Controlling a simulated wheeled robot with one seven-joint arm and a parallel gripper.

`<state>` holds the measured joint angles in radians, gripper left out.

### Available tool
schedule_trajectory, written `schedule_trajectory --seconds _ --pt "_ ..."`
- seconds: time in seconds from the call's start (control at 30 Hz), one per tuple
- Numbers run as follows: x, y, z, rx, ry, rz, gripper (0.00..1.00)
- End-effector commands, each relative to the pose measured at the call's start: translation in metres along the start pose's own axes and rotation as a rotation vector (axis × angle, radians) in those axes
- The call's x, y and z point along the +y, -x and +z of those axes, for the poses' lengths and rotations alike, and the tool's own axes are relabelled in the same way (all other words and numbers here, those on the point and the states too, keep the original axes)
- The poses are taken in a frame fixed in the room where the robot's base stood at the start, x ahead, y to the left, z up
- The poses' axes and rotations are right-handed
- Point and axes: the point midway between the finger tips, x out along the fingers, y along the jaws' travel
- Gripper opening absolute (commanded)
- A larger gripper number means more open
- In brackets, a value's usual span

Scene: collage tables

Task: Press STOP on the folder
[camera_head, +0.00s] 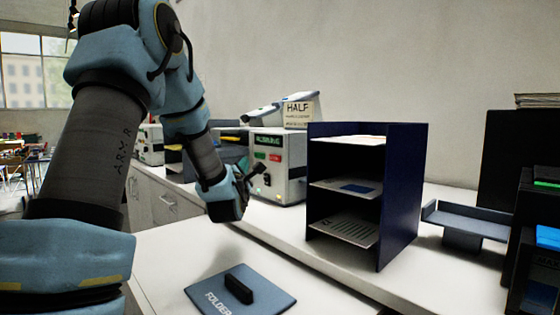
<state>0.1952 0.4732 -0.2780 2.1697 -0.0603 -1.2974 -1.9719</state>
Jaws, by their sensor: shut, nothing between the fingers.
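A pale grey machine (291,165) stands on the white counter at mid-picture, with a dark front panel and a lit green display (268,141) that seems to read RUNNING. Below the display are a small green button (260,155) and a small red button (274,157).
A card reading HALF (298,112) stands on top of the machine. A dark blue shelf unit (402,190) with papers stands close to its right. A grey tray (465,222) and dark devices (540,240) are further right. White surface around the blue plate is clear.

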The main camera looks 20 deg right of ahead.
Motion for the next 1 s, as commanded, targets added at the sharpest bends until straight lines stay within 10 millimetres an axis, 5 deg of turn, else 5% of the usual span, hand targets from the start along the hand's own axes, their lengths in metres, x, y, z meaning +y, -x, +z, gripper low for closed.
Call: schedule_trajectory --seconds 0.27,1.0 --pt "-0.002 -0.003 0.003 0.000 -0.001 -0.002 0.00" --pt "-0.044 -0.059 0.042 0.001 -0.002 -0.001 0.00"
